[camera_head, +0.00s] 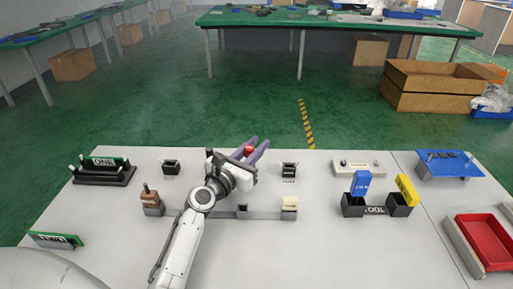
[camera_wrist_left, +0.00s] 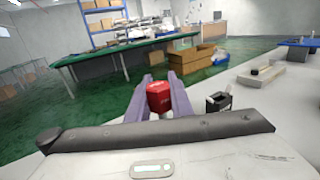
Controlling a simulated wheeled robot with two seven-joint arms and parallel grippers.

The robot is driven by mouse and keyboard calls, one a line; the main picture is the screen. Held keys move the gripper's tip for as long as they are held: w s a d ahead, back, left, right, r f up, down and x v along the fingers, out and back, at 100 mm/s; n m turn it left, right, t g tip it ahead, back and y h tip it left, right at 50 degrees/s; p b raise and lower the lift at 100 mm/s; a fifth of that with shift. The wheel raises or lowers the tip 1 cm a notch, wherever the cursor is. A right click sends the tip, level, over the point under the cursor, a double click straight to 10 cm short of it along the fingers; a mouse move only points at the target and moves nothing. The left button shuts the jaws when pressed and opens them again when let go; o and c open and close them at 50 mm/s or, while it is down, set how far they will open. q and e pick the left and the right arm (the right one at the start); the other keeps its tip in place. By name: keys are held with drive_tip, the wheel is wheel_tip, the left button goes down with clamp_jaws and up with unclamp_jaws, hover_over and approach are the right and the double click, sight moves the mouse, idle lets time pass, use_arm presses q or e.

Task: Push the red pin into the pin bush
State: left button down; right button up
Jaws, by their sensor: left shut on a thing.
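My left gripper (camera_head: 257,150) reaches over the far middle of the white table, its purple fingers pointing away to the upper right. It is shut on the red pin (camera_head: 249,150), whose red head shows between the fingers in the wrist view (camera_wrist_left: 159,97). A small black block (camera_head: 289,170) with a label in front stands just right of the gripper and also shows in the wrist view (camera_wrist_left: 218,103). A similar black block (camera_head: 171,167) stands to the left. I cannot tell which is the pin bush. My right gripper is not in view.
A grey rail (camera_head: 265,215) with a brown-handled piece (camera_head: 150,195) and a cream block (camera_head: 290,204) runs in front. A black TOOL holder (camera_head: 374,210), a blue stand (camera_head: 450,165) and a red tray (camera_head: 485,243) are at right. A ONE rack (camera_head: 104,171) is at left.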

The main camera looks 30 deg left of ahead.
use_arm(q)
drive_tip(key=shift+s+d+f+b, duration=0.15)
drive_tip(key=shift+f, duration=0.4)
drive_tip(key=shift+s+d+f+b, duration=0.1)
drive_tip(key=shift+d+f+b, duration=0.05)
drive_tip(key=shift+f, duration=0.4)
drive_tip(key=shift+r, duration=0.15)
drive_tip(key=shift+w+a+p, duration=0.1)
drive_tip(key=shift+w+p, duration=0.15)
drive_tip(key=shift+p, duration=0.4)
drive_tip(key=shift+a+r+p, duration=0.25)
drive_tip(key=shift+r+p, duration=0.05)
drive_tip(key=shift+r, duration=0.25)
drive_tip(key=shift+p, duration=0.3)
drive_tip(key=shift+f+b, duration=0.4)
drive_tip(key=shift+b, duration=0.05)
idle(0.4)
